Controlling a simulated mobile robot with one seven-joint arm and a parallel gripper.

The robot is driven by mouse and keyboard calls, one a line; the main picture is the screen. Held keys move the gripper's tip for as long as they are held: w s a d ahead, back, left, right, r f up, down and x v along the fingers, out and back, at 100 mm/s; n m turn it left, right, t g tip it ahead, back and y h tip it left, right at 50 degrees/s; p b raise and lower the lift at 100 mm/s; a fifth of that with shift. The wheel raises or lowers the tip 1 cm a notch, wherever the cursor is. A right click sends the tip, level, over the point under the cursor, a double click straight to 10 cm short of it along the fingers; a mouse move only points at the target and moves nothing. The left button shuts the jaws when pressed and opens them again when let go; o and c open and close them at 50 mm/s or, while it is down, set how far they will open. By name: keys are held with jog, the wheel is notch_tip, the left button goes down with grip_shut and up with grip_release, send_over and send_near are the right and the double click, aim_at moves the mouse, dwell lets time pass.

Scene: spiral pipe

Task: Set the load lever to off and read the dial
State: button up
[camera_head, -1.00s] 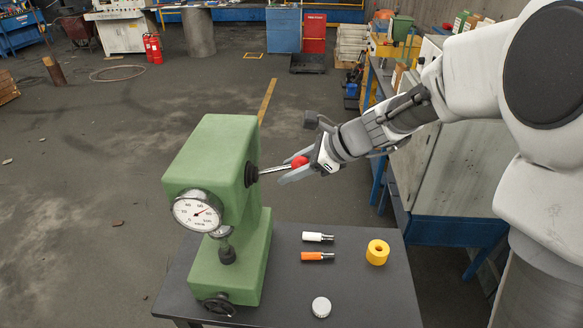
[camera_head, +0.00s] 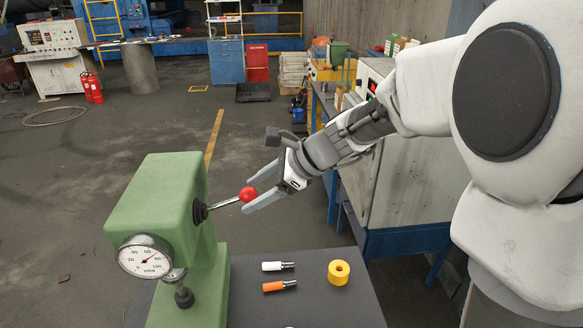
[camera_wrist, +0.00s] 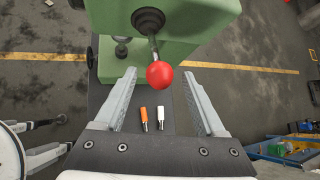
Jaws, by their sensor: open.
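The green load tester (camera_head: 158,205) stands on the dark table, with a metal lever (camera_head: 222,204) sticking out of its side and sloping slightly up to a red ball knob (camera_head: 248,194). My gripper (camera_head: 252,195) is open at the knob. In the wrist view, the knob (camera_wrist: 159,74) sits between the two fingertips, with a gap on each side. The round white dial (camera_head: 145,258) is on the tester's front at the lower left; its needle points to the upper right, roughly near 60, though the small print makes the exact value unclear.
A white-handled piece (camera_head: 274,266), an orange-handled piece (camera_head: 277,286) and a yellow ring (camera_head: 339,272) lie on the table (camera_head: 325,305) right of the tester. A blue and grey bench (camera_head: 405,200) stands behind my arm.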

jog(key=v, duration=1.2)
jog(key=shift+s+d+r, duration=0.15)
jog(key=shift+d+r, duration=0.1)
jog(key=shift+d, duration=0.05)
jog(key=s+d+f+n+t+h, duration=0.1)
jog(key=s+d+f+n+h, duration=0.2)
jog(key=s+n, duration=0.6)
jog(key=s+d+f+n+t+h, duration=0.1)
jog(key=s+d+f+n+h, duration=0.2)
jog(key=s+d+n+h, duration=0.3)
jog(key=s+n, duration=0.2)
jog(key=s, duration=0.2)
jog(key=shift+d+n+t, duration=0.4)
jog(key=shift+w+a, duration=0.1)
jog(key=shift+a, duration=0.05)
